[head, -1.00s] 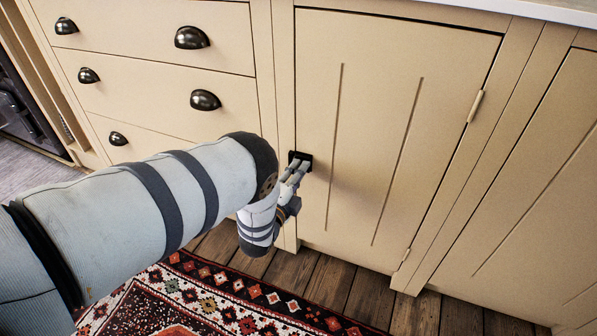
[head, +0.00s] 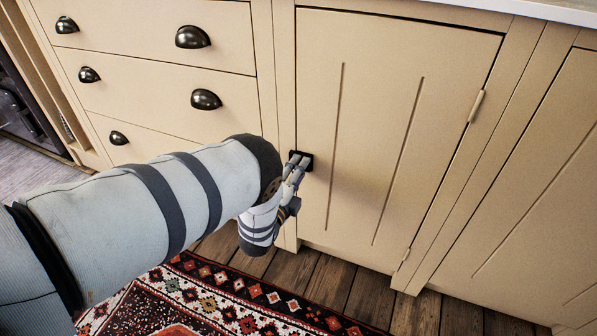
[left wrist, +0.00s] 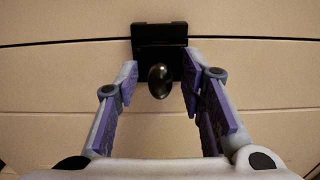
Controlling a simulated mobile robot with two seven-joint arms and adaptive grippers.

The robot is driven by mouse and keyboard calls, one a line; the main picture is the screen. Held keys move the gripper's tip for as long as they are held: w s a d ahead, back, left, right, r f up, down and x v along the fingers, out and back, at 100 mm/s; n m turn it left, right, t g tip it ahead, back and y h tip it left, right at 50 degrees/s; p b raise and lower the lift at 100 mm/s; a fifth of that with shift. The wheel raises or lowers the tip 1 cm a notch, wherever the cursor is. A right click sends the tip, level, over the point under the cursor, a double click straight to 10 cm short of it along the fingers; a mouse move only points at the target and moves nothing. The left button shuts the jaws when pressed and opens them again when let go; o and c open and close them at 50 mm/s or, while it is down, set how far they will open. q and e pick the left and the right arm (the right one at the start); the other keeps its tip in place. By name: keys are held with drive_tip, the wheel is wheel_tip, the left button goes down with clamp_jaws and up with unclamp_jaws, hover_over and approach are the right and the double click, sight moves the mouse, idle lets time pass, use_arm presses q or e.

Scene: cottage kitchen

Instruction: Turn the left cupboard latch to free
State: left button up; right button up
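The left cupboard door (head: 375,100) is cream with two vertical grooves and looks shut. Its black latch (head: 307,155) sits at the door's left edge, partly covered by my fingers in the head view. In the left wrist view the latch plate (left wrist: 158,36) lies across the door seam, with a dark oval knob (left wrist: 158,81) in front, its long side roughly upright in that picture. My left gripper (head: 297,163) is at the latch. Its fingers (left wrist: 160,76) are open, one on each side of the knob, with a visible gap on both sides. My right gripper is out of view.
Drawers with black cup handles (head: 206,99) stand left of the door. Another cupboard door (head: 540,190) is at the right. A patterned rug (head: 225,300) lies on the wooden floor (head: 340,284) below. The door's hinges are on its right side.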

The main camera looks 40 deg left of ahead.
use_arm(q)
drive_tip(key=v, duration=1.2)
